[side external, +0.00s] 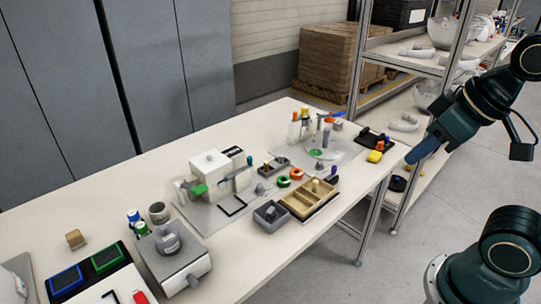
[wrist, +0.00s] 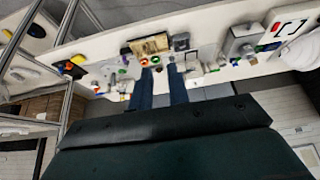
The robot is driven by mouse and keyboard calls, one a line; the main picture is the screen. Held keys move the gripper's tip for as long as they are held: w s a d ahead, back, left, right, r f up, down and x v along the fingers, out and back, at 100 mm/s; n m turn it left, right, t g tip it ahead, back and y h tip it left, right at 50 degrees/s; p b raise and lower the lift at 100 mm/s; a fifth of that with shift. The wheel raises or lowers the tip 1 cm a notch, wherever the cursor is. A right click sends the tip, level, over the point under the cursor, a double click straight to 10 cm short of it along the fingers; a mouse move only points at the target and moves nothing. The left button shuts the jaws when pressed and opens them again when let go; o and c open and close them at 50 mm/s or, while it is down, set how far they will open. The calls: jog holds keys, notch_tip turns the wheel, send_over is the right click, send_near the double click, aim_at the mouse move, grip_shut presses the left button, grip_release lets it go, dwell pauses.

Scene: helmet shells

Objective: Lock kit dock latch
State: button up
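A tan compartment tray (side external: 309,197) sits on a dark base (side external: 322,208) at the table's near edge, and it also shows in the wrist view (wrist: 149,44). This looks like the kit dock, but I cannot make out its latch clearly. A small purple knob (side external: 333,170) stands just behind the tray. My gripper (side external: 412,158) is raised off the table's right end, well apart from the tray. In the wrist view, my gripper's (wrist: 161,75) two blue fingers are apart with nothing held between them.
A grey bin (side external: 270,216) and orange and green rings (side external: 290,178) lie beside the tray. A white fixture (side external: 211,172) and grey machine (side external: 173,256) stand farther left. Shelving with helmet shells (side external: 446,32) is behind my arm. The table's front left is partly clear.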

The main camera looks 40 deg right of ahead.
jog(key=shift+w+r, duration=0.1)
grip_shut()
jog(key=w+d+r+m+g, duration=0.15)
jog(key=w+d, duration=0.25)
jog(key=w, duration=0.8)
jog(key=w+d+r+m+g, duration=0.1)
jog(key=w+d+m+g, duration=0.15)
jog(key=w, duration=0.85)
jog(key=w+d+f+m+g, duration=0.1)
jog(key=w+d+f+g, duration=0.1)
jog(key=w+d+f, duration=0.3)
jog(key=w+d+f+m+g+y, duration=0.1)
jog(key=w+d+f, duration=0.5)
jog(key=d+f, duration=0.6)
notch_tip(320, 180, down, 2)
jog(key=shift+w+d+f+m+g+y, duration=0.1)
jog(key=shift+w+d+m+g+y, duration=0.1)
jog(key=shift+d+m+g+y, duration=0.3)
jog(key=shift+a+f, duration=0.3)
jog(key=shift+a, duration=0.05)
